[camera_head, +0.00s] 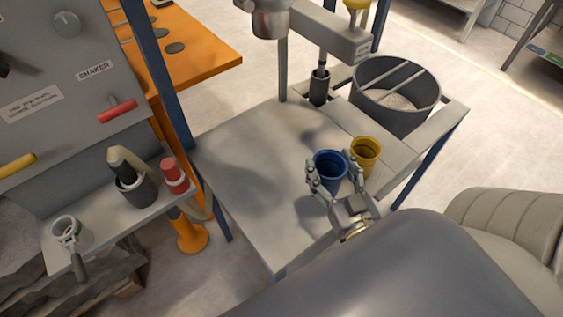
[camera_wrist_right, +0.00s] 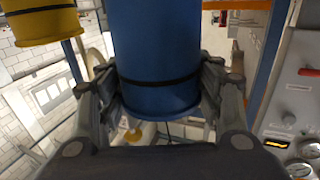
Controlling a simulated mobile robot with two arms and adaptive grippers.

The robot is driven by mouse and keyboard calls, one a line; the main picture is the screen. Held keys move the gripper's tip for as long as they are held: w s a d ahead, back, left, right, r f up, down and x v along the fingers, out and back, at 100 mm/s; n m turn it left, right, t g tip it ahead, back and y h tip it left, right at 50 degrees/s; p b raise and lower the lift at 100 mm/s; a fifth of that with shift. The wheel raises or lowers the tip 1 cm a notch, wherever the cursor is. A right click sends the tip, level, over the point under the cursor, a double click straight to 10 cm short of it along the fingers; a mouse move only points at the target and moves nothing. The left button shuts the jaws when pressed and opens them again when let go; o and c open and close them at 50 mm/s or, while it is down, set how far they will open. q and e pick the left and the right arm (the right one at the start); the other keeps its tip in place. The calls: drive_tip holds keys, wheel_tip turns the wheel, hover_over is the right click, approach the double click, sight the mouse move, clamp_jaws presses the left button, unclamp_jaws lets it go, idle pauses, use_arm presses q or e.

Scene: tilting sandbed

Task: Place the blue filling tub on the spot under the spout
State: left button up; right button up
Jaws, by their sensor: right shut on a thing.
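The blue filling tub (camera_head: 330,164) is upright with its open top showing, over the near right part of the grey table (camera_head: 235,165). My right gripper (camera_head: 335,180) is shut on it, one finger on each side. In the right wrist view, the blue tub (camera_wrist_right: 155,60) fills the space between the fingers (camera_wrist_right: 160,95). I cannot tell whether its base touches the table. A metal spout (camera_head: 270,20) hangs over the far side of the table, beyond the tub. No marked spot under it can be made out. My left gripper is not in view.
A yellow tub (camera_head: 366,152) stands close to the right of the blue one. A round drum with crossbars (camera_head: 395,85) and a dark upright holder (camera_head: 319,88) are at the far right. A shaker panel (camera_head: 95,90) and side shelf (camera_head: 110,218) stand left. The table's left part is clear.

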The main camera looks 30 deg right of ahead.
drive_tip(key=shift+d+f, duration=0.2)
drive_tip(key=shift+d, duration=0.3)
drive_tip(key=w+a+f, duration=0.1)
drive_tip(key=w+a, duration=0.1)
drive_tip(key=w, duration=0.2)
drive_tip(key=w+a+f, duration=0.2)
drive_tip(key=w+a, duration=0.1)
drive_tip(key=w, duration=0.2)
drive_tip(key=w+a+f, duration=0.2)
drive_tip(key=w, duration=0.3)
drive_tip(key=shift+a+f, duration=0.1)
drive_tip(key=shift+a, duration=0.05)
drive_tip(key=shift+p, duration=0.3)
drive_tip(key=o, duration=1.1)
drive_tip(key=shift+o, duration=0.2)
